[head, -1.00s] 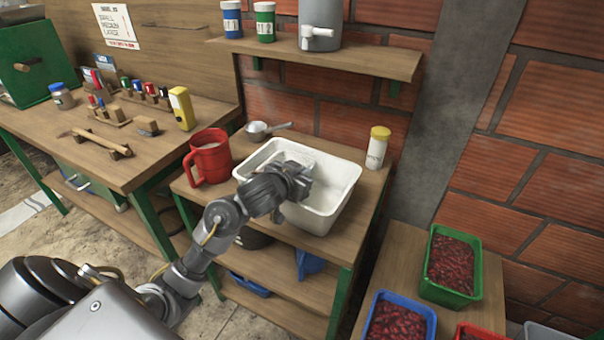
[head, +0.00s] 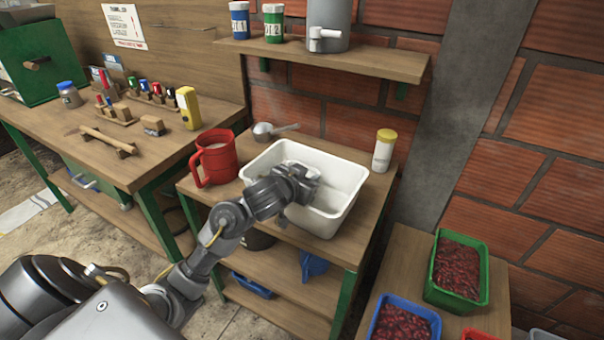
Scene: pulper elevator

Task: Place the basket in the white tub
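The white tub (head: 345,178) stands on a small wooden table in the middle of the head view. My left gripper (head: 312,186) is over the tub, with its fingers at or inside the tub's opening. My own wrist hides the fingertips, so I cannot tell whether they are open or shut, or whether they hold anything. No basket can be made out; part of the tub's inside is hidden behind my gripper. My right gripper is not in view.
A red jug (head: 217,160) stands left of the tub, a metal scoop (head: 265,131) behind it and a yellow-capped bottle (head: 383,150) to its right. A shelf (head: 330,57) overhangs behind. Green (head: 484,275) and blue (head: 437,322) crates of red cherries stand lower right.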

